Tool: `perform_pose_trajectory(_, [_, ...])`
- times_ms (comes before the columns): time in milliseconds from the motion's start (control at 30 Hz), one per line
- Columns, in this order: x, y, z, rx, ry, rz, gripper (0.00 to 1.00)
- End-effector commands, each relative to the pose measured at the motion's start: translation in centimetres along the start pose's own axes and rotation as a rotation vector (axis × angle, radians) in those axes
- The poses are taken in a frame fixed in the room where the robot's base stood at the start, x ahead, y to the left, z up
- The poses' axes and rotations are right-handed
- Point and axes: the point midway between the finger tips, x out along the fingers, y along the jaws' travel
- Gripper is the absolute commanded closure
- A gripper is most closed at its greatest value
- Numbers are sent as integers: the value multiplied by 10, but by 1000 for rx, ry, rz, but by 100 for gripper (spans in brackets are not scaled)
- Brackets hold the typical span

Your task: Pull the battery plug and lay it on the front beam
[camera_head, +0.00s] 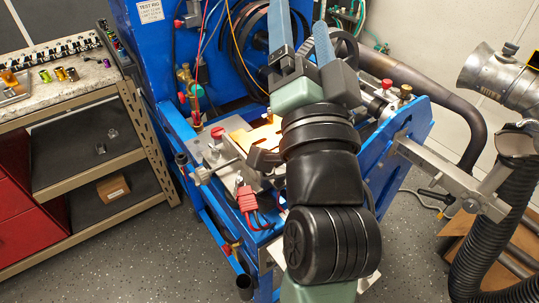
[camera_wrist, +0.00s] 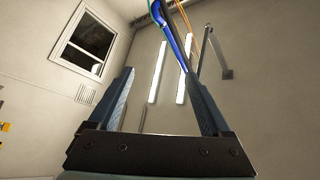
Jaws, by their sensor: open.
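A red plug (camera_head: 246,198) with red cable sits low at the near side of the blue engine rig, left of my arm. I cannot tell how it is seated. A blue beam (camera_head: 221,212) runs along the rig's near left side beside the plug; part of the near frame is hidden by my arm. My gripper (camera_head: 300,22) is raised high above the engine, well apart from the plug, with its fingers spread and empty. The wrist view also shows the open gripper (camera_wrist: 158,72), facing the wall and a window; neither plug nor beam shows there.
A workbench (camera_head: 45,116) with small parts stands at left, with a cardboard box (camera_head: 113,190) on its lower shelf. Metal exhaust pipework (camera_head: 496,76) and a black corrugated hose (camera_head: 478,245) are at right. Coloured wires hang behind my gripper. Floor between bench and rig is clear.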

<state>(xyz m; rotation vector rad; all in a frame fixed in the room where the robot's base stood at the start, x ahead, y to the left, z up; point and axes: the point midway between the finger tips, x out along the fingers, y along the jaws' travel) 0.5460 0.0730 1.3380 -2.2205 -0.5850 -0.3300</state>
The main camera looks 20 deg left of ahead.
Motion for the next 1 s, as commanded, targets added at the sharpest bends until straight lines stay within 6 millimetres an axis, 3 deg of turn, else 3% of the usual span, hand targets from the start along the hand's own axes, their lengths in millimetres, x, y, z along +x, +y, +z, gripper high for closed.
perform_pose_trajectory(33, [-7, 27, 36, 159, -62, 23, 18])
perform_pose_trajectory(200, [-38, 92, 133, 756, -212, 125, 18])
perform_pose_trajectory(400, [-103, 162, 235, 1487, -257, 331, 18])
perform_pose_trajectory(500, [-138, 191, 274, 1808, -221, 438, 18])
perform_pose_trajectory(600, [-169, 213, 300, 2059, -159, 522, 18])
perform_pose_trajectory(733, [-195, 229, 319, 2264, -89, 588, 18])
perform_pose_trajectory(1000, [-206, 235, 326, 2359, -51, 614, 18])
